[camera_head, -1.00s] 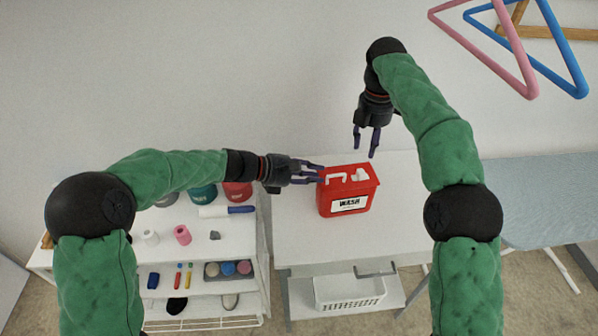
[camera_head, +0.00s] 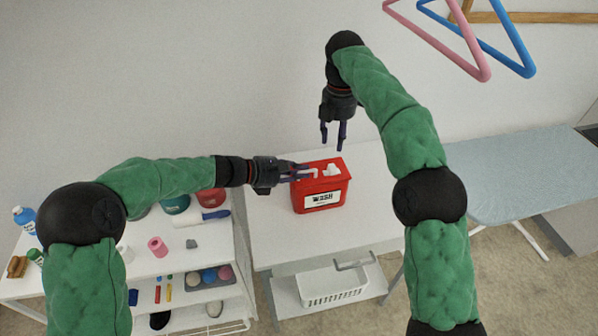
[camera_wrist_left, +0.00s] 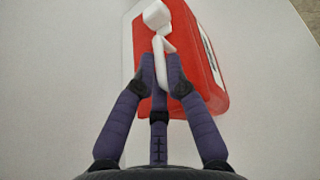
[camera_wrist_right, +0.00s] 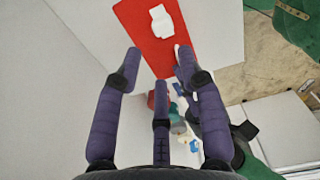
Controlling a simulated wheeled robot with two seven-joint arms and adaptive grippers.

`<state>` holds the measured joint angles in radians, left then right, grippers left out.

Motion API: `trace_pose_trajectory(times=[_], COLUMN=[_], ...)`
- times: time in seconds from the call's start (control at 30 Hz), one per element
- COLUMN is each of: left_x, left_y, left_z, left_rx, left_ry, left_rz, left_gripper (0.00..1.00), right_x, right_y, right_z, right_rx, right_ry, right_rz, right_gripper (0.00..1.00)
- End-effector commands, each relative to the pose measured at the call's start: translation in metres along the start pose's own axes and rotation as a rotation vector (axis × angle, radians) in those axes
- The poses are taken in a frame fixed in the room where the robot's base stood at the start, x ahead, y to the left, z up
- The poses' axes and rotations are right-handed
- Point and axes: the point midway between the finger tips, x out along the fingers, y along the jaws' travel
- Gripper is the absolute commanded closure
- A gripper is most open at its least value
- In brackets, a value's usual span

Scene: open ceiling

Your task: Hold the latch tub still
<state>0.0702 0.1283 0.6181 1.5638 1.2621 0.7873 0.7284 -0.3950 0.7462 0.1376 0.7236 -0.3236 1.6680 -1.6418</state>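The red latch tub (camera_head: 319,199) stands upright on a white table (camera_head: 275,239), with a dark-lettered white label on its front. A white handle and a white latch piece (camera_head: 332,169) are on its lid. My left gripper (camera_head: 299,173) reaches in from the left over the lid. In the left wrist view its fingers (camera_wrist_left: 161,78) are drawn together around the white handle (camera_wrist_left: 163,62), with the latch piece beyond. My right gripper (camera_head: 334,136) hangs above and behind the tub, fingers apart and empty. In the right wrist view the red lid (camera_wrist_right: 155,42) shows beyond its fingertips.
A white shelf unit (camera_head: 186,240) with bottles, rolls and small items stands left of the table. A white basket (camera_head: 330,286) is on the table's lower shelf. An ironing board (camera_head: 520,175) is at the right. Pink and blue triangular hangers (camera_head: 483,70) hang at the upper right.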

Motion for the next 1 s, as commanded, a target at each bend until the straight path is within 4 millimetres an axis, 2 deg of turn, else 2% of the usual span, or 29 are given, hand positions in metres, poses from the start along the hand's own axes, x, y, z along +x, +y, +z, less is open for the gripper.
trace_pose_trajectory(times=[0.07,0.17,0.2,0.23,0.63,0.8,1.0], left_x=[0.0,0.001,0.001,0.001,0.001,0.001,0.001], left_y=[-0.001,-0.001,-0.001,-0.001,-0.002,-0.002,-0.002], left_z=[-0.001,-0.001,-0.001,-0.001,-0.002,-0.002,-0.002], left_rx=[0.0,0.0,0.0,0.0,-0.001,-0.001,-0.001], left_ry=[0.001,0.002,0.002,0.002,0.003,0.003,0.003], left_rz=[-0.002,-0.003,-0.003,-0.003,-0.004,-0.005,-0.005], left_gripper=[1.0,1.0,1.0,1.0,1.0,1.0,1.0], right_x=[0.0,0.0,0.001,0.001,-0.001,-0.003,-0.003], right_y=[0.0,0.0,0.001,0.001,0.009,0.009,0.009], right_z=[0.0,-0.002,-0.004,-0.007,-0.067,-0.077,-0.077], right_rx=[0.0,0.001,0.003,0.005,0.098,0.123,0.126], right_ry=[0.0,-0.004,-0.013,-0.023,-0.314,-0.374,-0.381], right_rz=[0.0,-0.002,-0.006,-0.01,-0.036,-0.025,-0.024], right_gripper=[0.61,0.86,0.97,1.0,1.0,1.0,1.0])
